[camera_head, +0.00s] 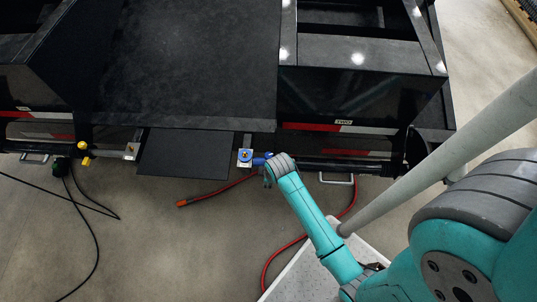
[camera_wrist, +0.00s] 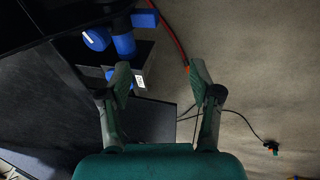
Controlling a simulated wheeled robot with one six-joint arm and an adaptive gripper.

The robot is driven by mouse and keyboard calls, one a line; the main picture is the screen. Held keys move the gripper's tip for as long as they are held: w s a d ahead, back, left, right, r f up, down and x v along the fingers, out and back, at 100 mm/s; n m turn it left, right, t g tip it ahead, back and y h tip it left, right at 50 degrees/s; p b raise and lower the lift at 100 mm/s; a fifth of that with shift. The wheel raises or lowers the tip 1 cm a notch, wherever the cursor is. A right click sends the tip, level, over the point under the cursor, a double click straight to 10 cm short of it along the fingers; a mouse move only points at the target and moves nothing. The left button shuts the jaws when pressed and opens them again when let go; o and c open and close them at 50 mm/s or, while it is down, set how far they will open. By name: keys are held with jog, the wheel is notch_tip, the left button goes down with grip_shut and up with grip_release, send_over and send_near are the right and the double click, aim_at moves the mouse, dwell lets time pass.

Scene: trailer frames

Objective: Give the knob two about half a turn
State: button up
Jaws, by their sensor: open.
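In the head view, a blue knob (camera_head: 245,155) sits on a small bracket at the front edge of the right trailer frame, which has a "TWO" label (camera_head: 357,122). My arm's grey end is just right of it and hides my gripper. In the wrist view, blue round parts (camera_wrist: 97,38) show at the upper left, one with a small white mark. My gripper (camera_wrist: 160,70) is open and empty, its left finger close to lower blue parts beside a pale bracket (camera_wrist: 143,78). Whether the finger touches them I cannot tell.
A yellow knob (camera_head: 82,146) is on the left trailer frame, with black cables below it. A red hose (camera_head: 225,188) lies on the floor under the right frame. A dark panel (camera_head: 183,155) hangs between the two frames. The floor in front is mostly clear.

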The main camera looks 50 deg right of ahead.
jog(key=w+d+r+n+g, duration=0.1)
jog(key=w+d+r+g, duration=0.1)
jog(key=w+d, duration=0.2)
notch_tip(320, 180, up, 3)
jog(key=n+g+y, duration=0.1)
jog(key=g, duration=0.1)
send_over(269, 155)
notch_tip(269, 155, down, 10)
jog(key=shift+f, duration=0.2)
jog(key=shift+c, duration=0.2)
jog(key=c, duration=1.1)
